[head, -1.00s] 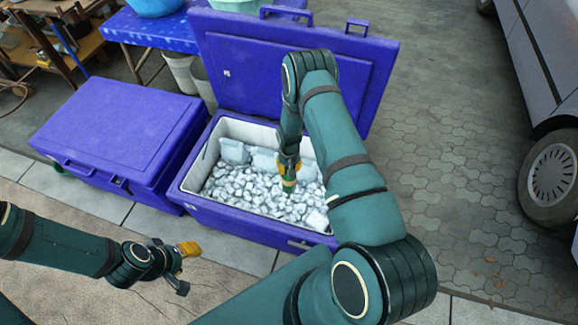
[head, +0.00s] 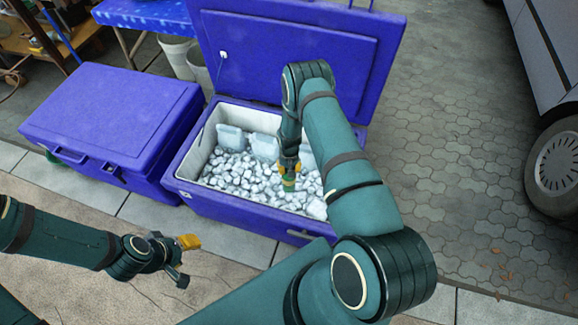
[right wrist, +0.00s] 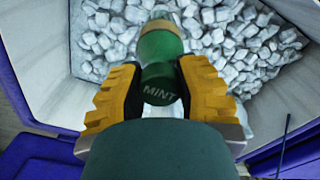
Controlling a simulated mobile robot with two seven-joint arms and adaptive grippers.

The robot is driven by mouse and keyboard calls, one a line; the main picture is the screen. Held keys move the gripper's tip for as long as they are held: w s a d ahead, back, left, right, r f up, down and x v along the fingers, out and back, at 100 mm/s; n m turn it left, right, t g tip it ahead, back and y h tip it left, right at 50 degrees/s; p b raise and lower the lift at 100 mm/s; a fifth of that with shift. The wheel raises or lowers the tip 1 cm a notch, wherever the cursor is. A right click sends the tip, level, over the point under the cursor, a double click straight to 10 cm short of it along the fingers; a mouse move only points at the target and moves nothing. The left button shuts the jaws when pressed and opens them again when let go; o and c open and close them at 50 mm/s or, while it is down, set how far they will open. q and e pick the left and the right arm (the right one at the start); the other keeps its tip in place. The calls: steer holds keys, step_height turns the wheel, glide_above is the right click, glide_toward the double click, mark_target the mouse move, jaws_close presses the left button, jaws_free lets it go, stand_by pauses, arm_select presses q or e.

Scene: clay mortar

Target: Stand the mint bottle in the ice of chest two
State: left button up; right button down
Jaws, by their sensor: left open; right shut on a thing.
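The green mint bottle (right wrist: 160,50) has "MINT" lettered on its near end in the right wrist view. My right gripper (right wrist: 158,88) is shut on it with yellow fingers on both sides. In the head view the gripper (head: 289,166) points down inside the open blue chest (head: 240,214), with the bottle's lower part (head: 289,184) just beneath its fingers. The bottle looks near upright over the ice (head: 244,178); I cannot tell whether it touches. Whether this is chest two is not readable. My left gripper (head: 184,258) is open and empty, outside the chest.
A shut blue chest (head: 115,115) stands left of the open one. The raised lid (head: 290,50) stands behind the ice. White blocks (head: 264,146) lie along the ice's back edge. Buckets (head: 176,55) stand behind; a vehicle (head: 550,60) is at far right.

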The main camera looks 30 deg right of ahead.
step_height(320, 180, down, 3)
steer(key=shift+f+b, duration=0.1)
steer(key=shift+b, duration=0.7)
steer(key=shift+f, duration=5.1)
steer(key=shift+c, duration=0.5)
jaws_free()
steer(key=shift+r+p, duration=0.15)
steer(key=shift+p, duration=0.15)
